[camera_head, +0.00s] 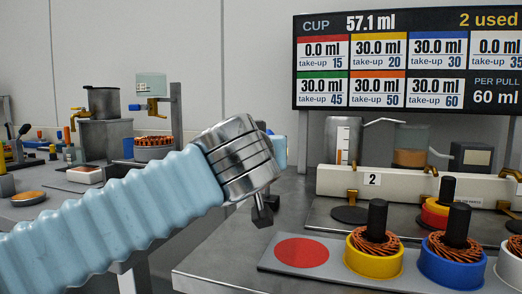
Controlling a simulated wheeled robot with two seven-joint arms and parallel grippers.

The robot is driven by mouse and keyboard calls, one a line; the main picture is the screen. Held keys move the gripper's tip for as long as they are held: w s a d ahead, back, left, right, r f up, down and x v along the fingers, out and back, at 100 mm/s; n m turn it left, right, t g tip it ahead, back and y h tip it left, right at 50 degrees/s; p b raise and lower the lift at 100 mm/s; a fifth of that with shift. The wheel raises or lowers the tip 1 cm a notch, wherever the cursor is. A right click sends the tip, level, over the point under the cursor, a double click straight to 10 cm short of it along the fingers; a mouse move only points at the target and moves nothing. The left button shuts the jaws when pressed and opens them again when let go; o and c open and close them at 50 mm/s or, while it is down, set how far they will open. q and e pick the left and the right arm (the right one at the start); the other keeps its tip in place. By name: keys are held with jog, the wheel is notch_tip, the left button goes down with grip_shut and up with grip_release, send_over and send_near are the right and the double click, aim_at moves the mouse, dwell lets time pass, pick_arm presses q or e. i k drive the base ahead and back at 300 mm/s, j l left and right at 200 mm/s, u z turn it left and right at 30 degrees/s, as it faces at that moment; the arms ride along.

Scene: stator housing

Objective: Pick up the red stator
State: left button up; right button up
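A short red-and-yellow piece (435,216) with a black post stands at the station on the right, partly hidden behind the blue stator (452,265). It is the only red-sided part I see, and I cannot tell for sure that it is the red stator. A flat red disc (302,252) marks a bare spot on the grey tray (345,273). My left gripper (263,212) hangs above and left of this disc, apart from it, with nothing visible in it. Its small dark fingers do not show whether they are open. My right gripper is not in view.
A yellow stator (373,258) with copper windings and a white one (510,262) share the tray with the blue one. A white beam labelled 2 (400,185) with brass fittings runs behind. A display board (408,62) hangs above. Another bench with equipment (100,120) stands left.

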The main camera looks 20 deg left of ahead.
aim_at(435, 212)
jog(key=k+l, duration=0.1)
jog(key=k, duration=0.4)
jog(key=k+l, duration=0.15)
jog(key=k, duration=0.35)
